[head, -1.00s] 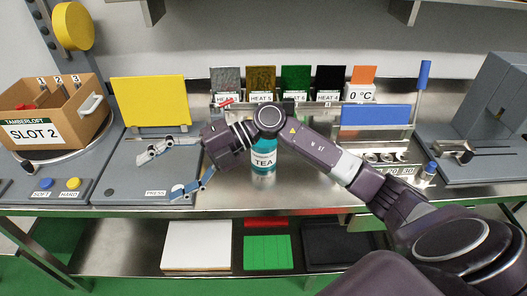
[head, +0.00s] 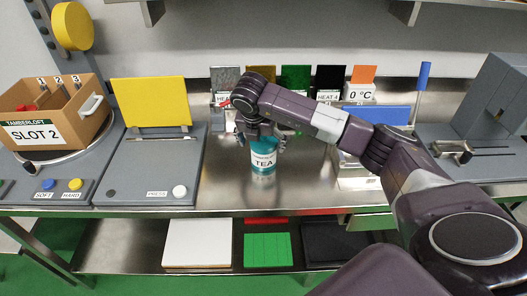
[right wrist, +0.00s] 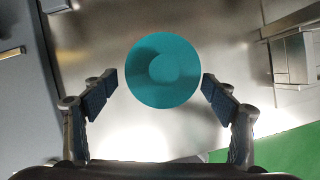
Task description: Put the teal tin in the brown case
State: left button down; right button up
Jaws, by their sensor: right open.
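The teal tin (head: 263,158), with a white TEA label, stands upright on the steel bench near its middle. In the right wrist view its round teal lid (right wrist: 163,71) lies just beyond and between the fingertips. My right gripper (head: 262,143) points down over the tin, its fingers open on either side; the wrist view shows gaps between both fingertips (right wrist: 160,85) and the lid. The brown case (head: 52,110), marked SLOT 2, stands open-topped at the far left on a round grey stand, with numbered dividers inside. My left gripper is not in view.
A grey press (head: 150,165) with a yellow plate (head: 149,101) stands between the case and the tin. Behind the tin is a rack of coloured cards (head: 296,80). A blue panel (head: 377,116) and a grey machine (head: 490,110) are on the right. Bare steel lies in front of the tin.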

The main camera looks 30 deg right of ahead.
aim_at(261, 162)
jog(key=shift+d+f, duration=0.1)
jog(key=shift+f, duration=0.35)
jog(key=p+x, duration=0.1)
jog(key=x, duration=0.1)
jog(key=p+x, duration=0.1)
jog(key=shift+s+f+p, duration=0.15)
jog(key=shift+f+p, duration=0.15)
jog(key=shift+f, duration=0.15)
jog(key=shift+w+d+f, duration=0.15)
jog(key=shift+w+f, duration=0.05)
jog(key=shift+f, duration=0.2)
jog(key=shift+r, duration=0.1)
jog(key=c, duration=1.4)
